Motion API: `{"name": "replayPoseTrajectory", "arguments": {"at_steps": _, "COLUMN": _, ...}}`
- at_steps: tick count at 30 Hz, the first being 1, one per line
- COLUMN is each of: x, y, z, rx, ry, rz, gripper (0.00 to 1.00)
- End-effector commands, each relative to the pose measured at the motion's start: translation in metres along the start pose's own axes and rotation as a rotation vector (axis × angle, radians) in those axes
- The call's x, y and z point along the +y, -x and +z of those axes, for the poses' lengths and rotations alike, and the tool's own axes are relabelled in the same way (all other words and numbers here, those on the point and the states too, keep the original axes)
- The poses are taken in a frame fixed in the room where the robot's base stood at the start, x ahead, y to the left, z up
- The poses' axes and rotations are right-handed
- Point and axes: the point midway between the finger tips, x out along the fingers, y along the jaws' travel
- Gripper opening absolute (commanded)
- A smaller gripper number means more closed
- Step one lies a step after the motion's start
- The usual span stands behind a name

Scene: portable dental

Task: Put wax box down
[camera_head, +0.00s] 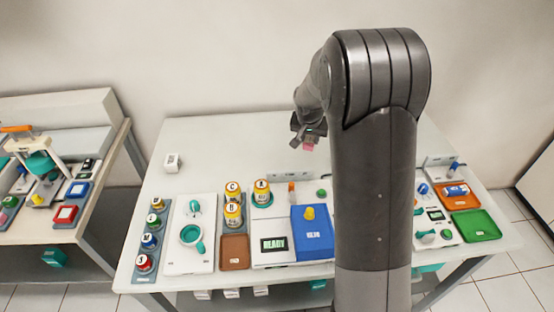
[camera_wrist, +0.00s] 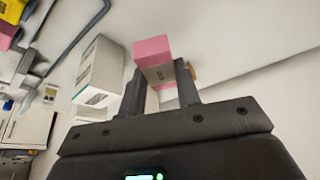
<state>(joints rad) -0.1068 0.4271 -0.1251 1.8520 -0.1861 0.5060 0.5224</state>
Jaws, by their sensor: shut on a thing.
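The wax box, a small pink box with a grey-brown band, is held between the two fingers of my gripper; it shows in the wrist view (camera_wrist: 152,50) and as a small pink patch in the head view (camera_head: 309,147). My gripper (camera_wrist: 163,85) is shut on it; in the head view my gripper (camera_head: 307,135) hangs above the back part of the white table (camera_head: 215,132), left of my arm. The box looks clear of the table. My arm hides part of the table's middle right.
A small white block (camera_head: 172,162) stands at the table's back left. Bottles, a white tray (camera_head: 176,262), a brown tray (camera_head: 234,250), a blue box (camera_head: 312,240) and a green tray (camera_head: 476,226) fill the front.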

Motion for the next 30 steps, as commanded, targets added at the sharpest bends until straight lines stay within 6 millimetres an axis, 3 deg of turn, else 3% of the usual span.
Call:
{"name": "replayPoseTrajectory", "arguments": {"at_steps": 4, "x": -0.011, "y": -0.011, "z": 0.004, "rx": -0.002, "ry": -0.016, "rz": 0.007, "gripper": 0.08}}
{"name": "replayPoseTrajectory", "arguments": {"at_steps": 12, "x": -0.072, "y": -0.047, "z": 0.014, "rx": -0.002, "ry": -0.014, "rz": 0.008, "gripper": 0.08}}
{"name": "replayPoseTrajectory", "arguments": {"at_steps": 18, "x": -0.103, "y": -0.064, "z": 0.018, "rx": 0.000, "ry": -0.016, "rz": 0.008, "gripper": 0.08}}
{"name": "replayPoseTrajectory", "arguments": {"at_steps": 23, "x": -0.109, "y": -0.070, "z": 0.020, "rx": 0.000, "ry": -0.018, "rz": 0.008, "gripper": 0.08}}
{"name": "replayPoseTrajectory", "arguments": {"at_steps": 30, "x": -0.108, "y": -0.100, "z": 0.033, "rx": -0.002, "ry": -0.016, "rz": 0.009, "gripper": 0.08}}
